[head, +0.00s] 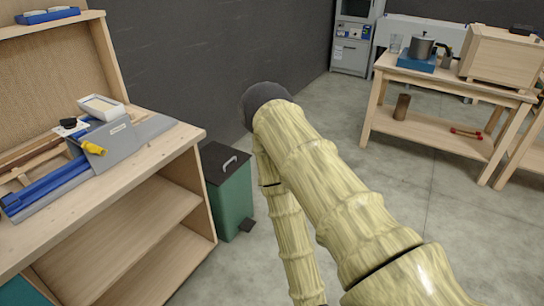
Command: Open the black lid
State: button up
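The black lid (214,157) lies shut on top of a green bin (232,203) on the floor, left of the middle of the head view. A light grey handle (230,163) stands on the lid. A black pedal-like piece sticks out at the bin's foot. My arm rises from the bottom right, bends above and to the right of the bin, and a thinner part runs back down past the bottom edge. My gripper is not in view, so its place relative to the lid is hidden.
A wooden workbench (140,169) with shelves, tools and a blue-and-grey fixture stands close at the bin's left. A dark wall is behind the bin. Another wooden table (452,84) with a pot and a crate stands at the back right. The grey floor between is clear.

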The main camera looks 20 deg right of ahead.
aim_at(219, 161)
jog(key=u, duration=0.1)
jog(key=i, duration=1.15)
jog(key=z, duration=0.25)
